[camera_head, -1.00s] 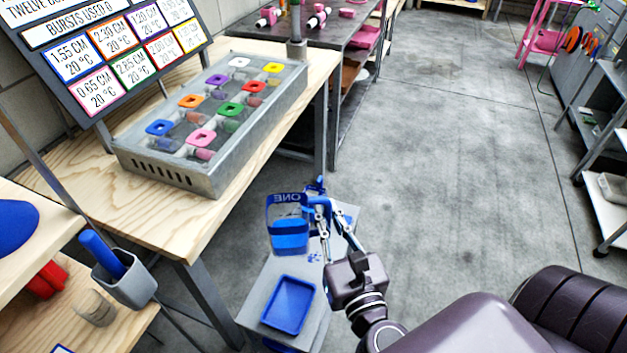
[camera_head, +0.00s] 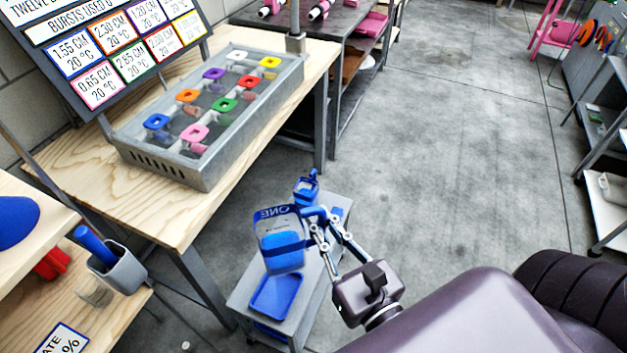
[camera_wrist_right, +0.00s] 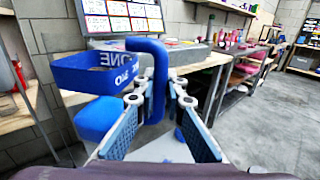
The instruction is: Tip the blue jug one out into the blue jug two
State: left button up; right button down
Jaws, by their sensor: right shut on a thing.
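Blue jug one (camera_head: 279,240) is clear with a blue band marked ONE, seen mirrored, and has blue liquid inside. It hangs above the grey cart, slightly tilted in the head view. My right gripper (camera_head: 318,222) is shut on its blue handle. In the right wrist view the handle (camera_wrist_right: 158,75) stands between the fingers (camera_wrist_right: 160,100), with the jug's band (camera_wrist_right: 95,73) to the left. Another blue jug (camera_head: 307,187), probably jug two, stands at the cart's far end, partly hidden behind jug one; I cannot read its label. My left gripper is out of view.
A blue tray (camera_head: 275,294) lies on the grey cart (camera_head: 244,290), below jug one. The wooden table (camera_head: 170,215) with a grey rack (camera_head: 205,165) of coloured-topped items is close on the left. Open concrete floor (camera_head: 450,150) lies to the right.

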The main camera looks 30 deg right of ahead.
aim_at(306, 185)
jog(key=l+u, duration=0.15)
jog(key=l, duration=0.25)
jog(key=k+l+u, duration=0.2)
jog(key=l, duration=0.2)
jog(key=l+u, duration=0.15)
jog(key=l, duration=0.3)
jog(key=k+l+u, duration=0.2)
jog(key=l, duration=0.15)
jog(key=l+u, duration=0.3)
jog(key=l, duration=0.45)
jog(key=l+u, duration=0.3)
jog(key=l, duration=0.45)
jog(key=l+u, duration=0.2)
jog(key=l, duration=0.45)
jog(key=l+u, duration=0.15)
jog(key=l, duration=0.45)
jog(key=k+l+u, duration=0.2)
jog(key=l, duration=0.45)
jog(key=i, duration=0.05)
